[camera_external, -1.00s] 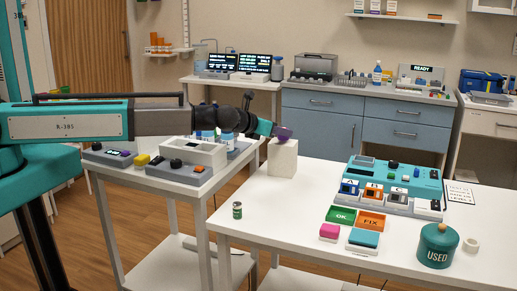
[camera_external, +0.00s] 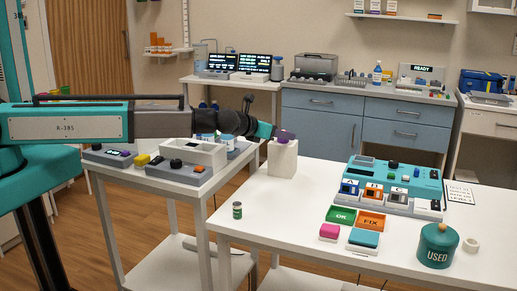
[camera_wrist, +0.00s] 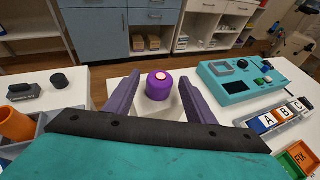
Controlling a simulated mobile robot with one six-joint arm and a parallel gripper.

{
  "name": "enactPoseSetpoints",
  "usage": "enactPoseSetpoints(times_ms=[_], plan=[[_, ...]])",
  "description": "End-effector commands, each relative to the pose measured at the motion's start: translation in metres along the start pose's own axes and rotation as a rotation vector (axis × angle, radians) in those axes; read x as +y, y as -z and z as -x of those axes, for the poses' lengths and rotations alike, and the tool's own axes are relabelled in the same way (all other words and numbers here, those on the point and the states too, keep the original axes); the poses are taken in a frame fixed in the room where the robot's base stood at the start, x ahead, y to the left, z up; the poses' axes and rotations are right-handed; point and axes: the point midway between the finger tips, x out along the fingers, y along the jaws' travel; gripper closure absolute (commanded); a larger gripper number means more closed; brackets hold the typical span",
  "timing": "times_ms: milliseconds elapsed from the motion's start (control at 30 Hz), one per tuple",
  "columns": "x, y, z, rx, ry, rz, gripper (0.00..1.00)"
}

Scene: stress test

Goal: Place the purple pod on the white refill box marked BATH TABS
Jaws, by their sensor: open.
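The block's top also shows under the pod in the wrist view. My gripper (camera_wrist: 160,79) is open, with one purple finger on each side of the pod and a visible gap on both sides. In the external view my gripper (camera_external: 284,136) is at the top of the white block; its fingers and the pod cannot be told apart there. No lettering shows on the block, and I cannot make out any BATH TABS marking.
A teal device (camera_external: 395,178) with lettered modules stands to the right. A teal USED jar (camera_external: 438,247) and a small green can (camera_external: 237,211) stand nearer. The table around the block is clear.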

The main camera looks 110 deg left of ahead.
Motion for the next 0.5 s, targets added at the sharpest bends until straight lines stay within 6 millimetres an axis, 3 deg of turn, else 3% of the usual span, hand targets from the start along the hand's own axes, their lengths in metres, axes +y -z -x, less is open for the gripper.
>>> enactPoseSetpoints(times_ms=[267, 500], plan=[[0.0, -0.002, 0.01, 0.0, 0.001, 0.0, 0.5], [0.001, -0.001, 0.032, 0.0, 0.001, 0.0, 0.5]])
